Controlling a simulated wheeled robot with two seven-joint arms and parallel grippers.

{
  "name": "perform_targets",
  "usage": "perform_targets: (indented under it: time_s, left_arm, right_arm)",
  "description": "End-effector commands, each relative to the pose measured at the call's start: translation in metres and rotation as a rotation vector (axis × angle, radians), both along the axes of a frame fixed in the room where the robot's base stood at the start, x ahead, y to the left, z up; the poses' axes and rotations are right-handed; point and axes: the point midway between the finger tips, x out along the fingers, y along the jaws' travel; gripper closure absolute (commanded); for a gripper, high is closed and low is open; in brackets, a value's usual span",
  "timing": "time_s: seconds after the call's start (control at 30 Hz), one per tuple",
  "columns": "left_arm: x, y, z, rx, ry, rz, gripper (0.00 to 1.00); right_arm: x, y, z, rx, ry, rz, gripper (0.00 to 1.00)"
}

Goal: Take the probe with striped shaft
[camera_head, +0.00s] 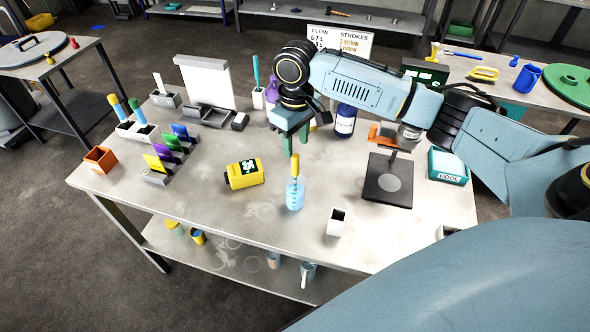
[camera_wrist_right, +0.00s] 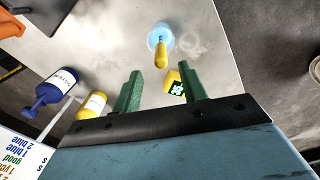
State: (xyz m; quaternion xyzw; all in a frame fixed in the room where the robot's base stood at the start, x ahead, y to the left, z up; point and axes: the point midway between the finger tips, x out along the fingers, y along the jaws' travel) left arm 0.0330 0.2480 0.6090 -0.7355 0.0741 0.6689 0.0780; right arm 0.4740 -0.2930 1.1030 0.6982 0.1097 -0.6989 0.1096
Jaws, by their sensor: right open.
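A clear beaker of blue liquid (camera_head: 295,197) stands near the middle of the table, and a probe with a yellow handle (camera_head: 295,167) stands in it. Its shaft is too small to tell whether it is striped. In the right wrist view the yellow handle (camera_wrist_right: 161,56) rises from the beaker (camera_wrist_right: 160,36), ahead of the gap between the fingers. My right gripper (camera_head: 296,146) is open and empty, its green fingers just above the handle; its fingers also show in the wrist view (camera_wrist_right: 161,80). My left gripper is not in view.
A yellow device with a display (camera_head: 244,173) lies left of the beaker. A white container (camera_head: 336,222) and a black plate stand (camera_head: 388,180) are to the right. A labelled bottle (camera_head: 345,121) stands behind.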

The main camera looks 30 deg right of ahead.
Motion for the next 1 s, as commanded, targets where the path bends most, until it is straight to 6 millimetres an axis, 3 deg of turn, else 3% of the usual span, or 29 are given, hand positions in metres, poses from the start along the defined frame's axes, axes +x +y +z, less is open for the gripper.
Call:
perform_targets:
  time_s: [0.1, 0.37, 0.63, 0.93, 1.0]
  left_arm:
    - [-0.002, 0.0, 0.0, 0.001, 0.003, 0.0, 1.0]
    - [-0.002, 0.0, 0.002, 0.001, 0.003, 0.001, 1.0]
    - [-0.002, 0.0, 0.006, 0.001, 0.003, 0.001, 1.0]
    - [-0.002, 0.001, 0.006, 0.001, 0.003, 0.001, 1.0]
    - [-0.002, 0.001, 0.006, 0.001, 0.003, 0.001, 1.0]
  right_arm:
    - [0.0, 0.001, -0.02, 0.001, 0.003, 0.0, 0.58]
    - [-0.001, 0.001, -0.04, 0.001, 0.001, 0.002, 0.58]
    - [-0.003, 0.001, -0.078, 0.0, 0.001, 0.001, 0.58]
    - [-0.003, 0.001, -0.084, 0.0, -0.002, 0.003, 0.58]
    - [-0.003, 0.001, -0.084, 0.0, -0.002, 0.003, 0.66]
